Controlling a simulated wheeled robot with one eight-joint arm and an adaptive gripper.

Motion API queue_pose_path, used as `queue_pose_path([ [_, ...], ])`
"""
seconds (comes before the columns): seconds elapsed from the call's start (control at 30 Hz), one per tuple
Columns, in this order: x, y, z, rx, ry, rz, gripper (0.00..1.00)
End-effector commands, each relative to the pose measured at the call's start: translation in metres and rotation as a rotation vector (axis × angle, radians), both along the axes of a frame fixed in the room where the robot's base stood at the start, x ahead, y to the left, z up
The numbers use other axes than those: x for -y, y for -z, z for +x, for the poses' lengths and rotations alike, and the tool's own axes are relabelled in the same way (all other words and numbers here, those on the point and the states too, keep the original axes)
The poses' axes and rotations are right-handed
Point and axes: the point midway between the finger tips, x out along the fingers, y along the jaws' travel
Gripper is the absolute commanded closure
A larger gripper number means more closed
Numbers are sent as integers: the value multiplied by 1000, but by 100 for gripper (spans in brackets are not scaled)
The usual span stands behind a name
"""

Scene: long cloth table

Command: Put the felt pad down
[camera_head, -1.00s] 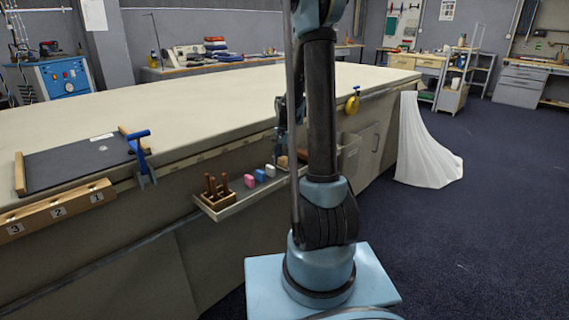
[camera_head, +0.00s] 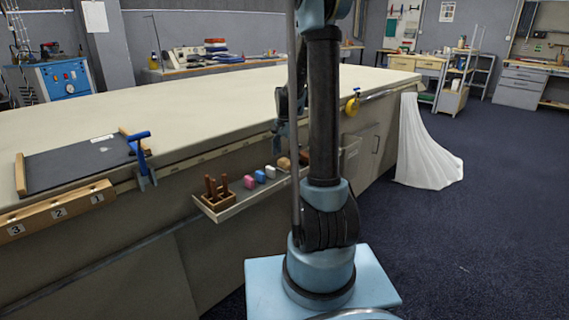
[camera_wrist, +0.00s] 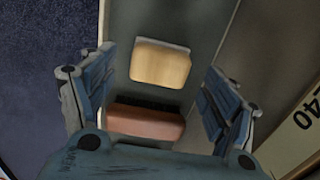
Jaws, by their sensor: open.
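A tan block with a pale grey layer along one edge, which looks like the felt pad (camera_wrist: 160,65), lies on the narrow shelf tray below the table edge. In the head view the tan block (camera_head: 284,162) sits right of a white block. My gripper (camera_wrist: 158,80) is open above the tray, its two blue fingers apart on either side and not touching the pad. In the head view my gripper (camera_head: 281,128) is partly hidden by my own arm. A brown block with dark bristles, like a brush (camera_wrist: 147,122), lies beside the pad between the fingers.
The tray (camera_head: 235,208) also holds a wooden holder with brown handles (camera_head: 217,190), a pink block (camera_head: 249,181), a blue block (camera_head: 260,176) and a white block (camera_head: 270,172). A blue clamp (camera_head: 142,160) and a dark board (camera_head: 75,162) are at the table's left.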

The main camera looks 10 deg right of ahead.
Motion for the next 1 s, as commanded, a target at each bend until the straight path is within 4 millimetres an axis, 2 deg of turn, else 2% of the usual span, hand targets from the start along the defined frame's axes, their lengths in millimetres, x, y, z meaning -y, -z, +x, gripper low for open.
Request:
queue_pose_path([
  [0.1,0,-21,-1,0,0,0,20],
  [0.33,0,-57,0,0,0,0,20],
  [0.5,1,-72,0,0,1,0,20],
  [0.67,1,-80,-3,1,-6,0,20],
  [0.83,1,-89,-30,13,-65,0,20],
  [1.0,1,-102,-75,36,-176,-3,20],
])
